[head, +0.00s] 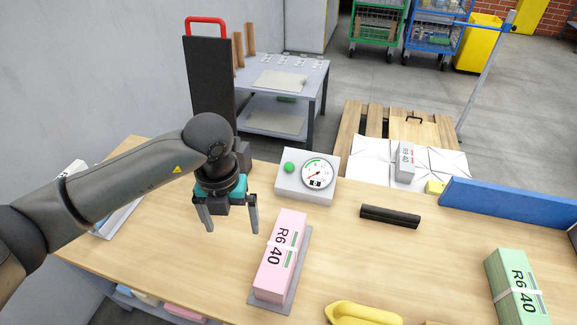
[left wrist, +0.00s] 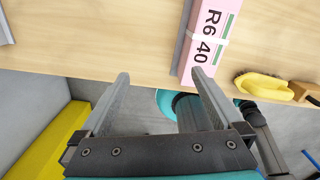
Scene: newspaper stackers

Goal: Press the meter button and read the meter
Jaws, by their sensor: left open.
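The meter (head: 293,189) is a pale grey box standing on the wooden workbench (head: 200,265), beyond the pink bundle. A round green button (head: 289,168) sits at the left of its top. A white round dial (head: 318,172) with a green arc and a thin red needle is to the right of the button; its figures are too small to read surely. My left gripper (head: 231,229) is open and empty, pointing down over the bench to the left of the meter, apart from the button. It also shows open in the left wrist view (left wrist: 158,76), where the meter is not visible.
A pink bundle marked R6 40 (head: 281,252) lies on a grey plate in front of the meter. A black bar (head: 390,216) lies to the right, a yellow brush (head: 362,314) at the front, and a green bundle (head: 517,288) at far right. A dark upright panel (head: 208,90) stands behind my left arm.

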